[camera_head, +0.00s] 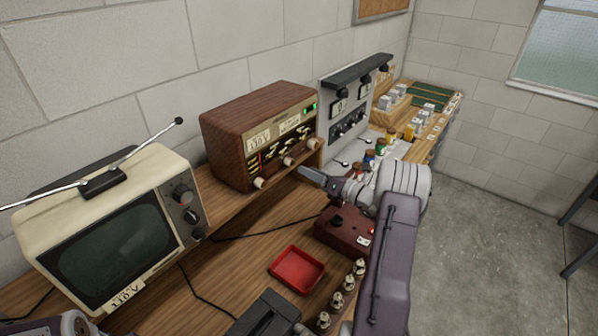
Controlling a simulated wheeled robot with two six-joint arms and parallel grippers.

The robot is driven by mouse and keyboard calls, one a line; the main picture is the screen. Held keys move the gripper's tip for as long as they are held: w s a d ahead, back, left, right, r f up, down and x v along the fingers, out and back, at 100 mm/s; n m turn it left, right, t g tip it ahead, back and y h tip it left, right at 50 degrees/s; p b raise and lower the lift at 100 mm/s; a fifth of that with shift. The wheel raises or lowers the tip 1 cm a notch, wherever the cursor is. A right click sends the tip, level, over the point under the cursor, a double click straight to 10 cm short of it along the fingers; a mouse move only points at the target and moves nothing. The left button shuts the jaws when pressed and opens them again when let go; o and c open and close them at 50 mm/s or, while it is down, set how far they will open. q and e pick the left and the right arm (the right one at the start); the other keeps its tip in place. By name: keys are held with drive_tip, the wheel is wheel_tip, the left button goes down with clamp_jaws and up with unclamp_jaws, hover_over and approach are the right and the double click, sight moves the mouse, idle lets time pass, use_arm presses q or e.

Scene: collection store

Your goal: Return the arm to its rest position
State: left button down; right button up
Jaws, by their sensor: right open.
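My right arm comes up from the bottom right. Its gripper (322,181) is open, with nothing seen between its fingers. It is in front of the wooden radio's (228,146) right end, above the dark red box (338,232) with a small red light. I cannot tell whether it touches anything. Part of my left arm shows in the bottom left corner; its gripper cannot be made out there.
A cream television (160,168) with antennas stands at left. A red tray (297,268) and several small pale pieces (337,300) lie on the wooden bench (232,262). A grey meter panel (343,100) stands behind. Open floor (490,240) is at right.

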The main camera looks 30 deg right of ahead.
drive_tip(key=shift+v, duration=1.2)
